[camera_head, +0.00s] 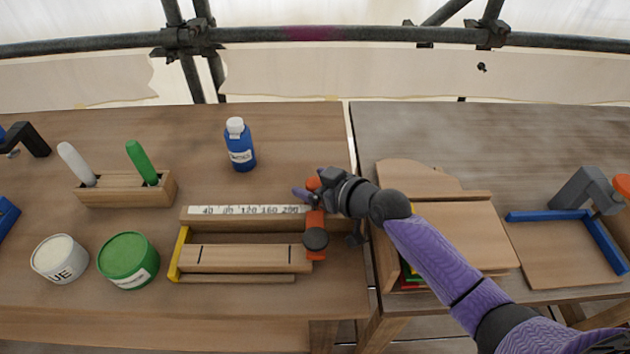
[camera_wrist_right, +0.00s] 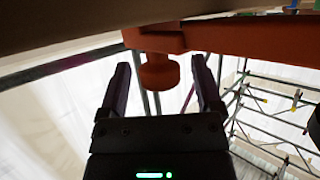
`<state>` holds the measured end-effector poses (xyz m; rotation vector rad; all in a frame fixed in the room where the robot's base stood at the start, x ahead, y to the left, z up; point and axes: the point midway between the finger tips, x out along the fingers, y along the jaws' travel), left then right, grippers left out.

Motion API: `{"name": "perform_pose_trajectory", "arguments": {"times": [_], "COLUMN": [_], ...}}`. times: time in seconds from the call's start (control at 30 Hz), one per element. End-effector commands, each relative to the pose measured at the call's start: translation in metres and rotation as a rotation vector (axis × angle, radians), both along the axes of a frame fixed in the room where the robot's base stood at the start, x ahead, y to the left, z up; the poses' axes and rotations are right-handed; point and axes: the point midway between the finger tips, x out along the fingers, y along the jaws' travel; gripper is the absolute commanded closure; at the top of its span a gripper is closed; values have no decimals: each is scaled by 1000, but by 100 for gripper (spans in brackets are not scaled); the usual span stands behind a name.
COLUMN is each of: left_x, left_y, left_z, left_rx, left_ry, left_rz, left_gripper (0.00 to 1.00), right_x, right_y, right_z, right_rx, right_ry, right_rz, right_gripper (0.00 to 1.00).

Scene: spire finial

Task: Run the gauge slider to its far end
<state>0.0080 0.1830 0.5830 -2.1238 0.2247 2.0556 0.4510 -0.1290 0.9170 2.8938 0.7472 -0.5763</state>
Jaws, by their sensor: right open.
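The gauge is a wooden bed with a white scale strip (camera_head: 245,210) numbered 40 to 200 and a yellow stop (camera_head: 179,254) at its left end. The orange slider (camera_head: 316,219) sits at the right part of the gauge, just past the 200 mark, with a dark round knob on its near part. My right gripper (camera_head: 309,186) is at the slider's far side, open. In the right wrist view the slider's orange knob (camera_wrist_right: 160,72) stands between the two spread fingers (camera_wrist_right: 163,95), with gaps on both sides. My left gripper is not in view.
A wooden strip (camera_head: 245,259) with black marks lies in the gauge. A blue bottle (camera_head: 239,146) stands behind it. A white tub (camera_head: 60,260), a green tub (camera_head: 128,260) and a marker block (camera_head: 125,191) are left. A wooden box (camera_head: 455,237) stands right, beyond a table seam.

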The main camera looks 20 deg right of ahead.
Motion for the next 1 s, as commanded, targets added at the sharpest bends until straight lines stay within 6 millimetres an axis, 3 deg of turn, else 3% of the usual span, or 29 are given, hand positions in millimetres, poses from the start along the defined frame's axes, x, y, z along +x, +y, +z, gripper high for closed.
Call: {"name": "perform_pose_trajectory", "arguments": {"times": [0.17,0.4,0.5,0.63,1.0], "left_x": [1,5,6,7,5], "left_y": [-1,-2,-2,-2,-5], "left_z": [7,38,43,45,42], "left_rx": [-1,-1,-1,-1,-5], "left_ry": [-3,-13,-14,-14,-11], "left_rz": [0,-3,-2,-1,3], "left_gripper": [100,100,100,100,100], "right_x": [0,0,0,0,1], "right_y": [0,0,0,0,2], "right_z": [13,76,93,101,97], "right_rx": [-1,0,-1,0,1], "right_ry": [-3,-5,-4,-1,37], "right_rz": [1,1,0,0,7], "right_gripper": [16,16,16,16,16]}}
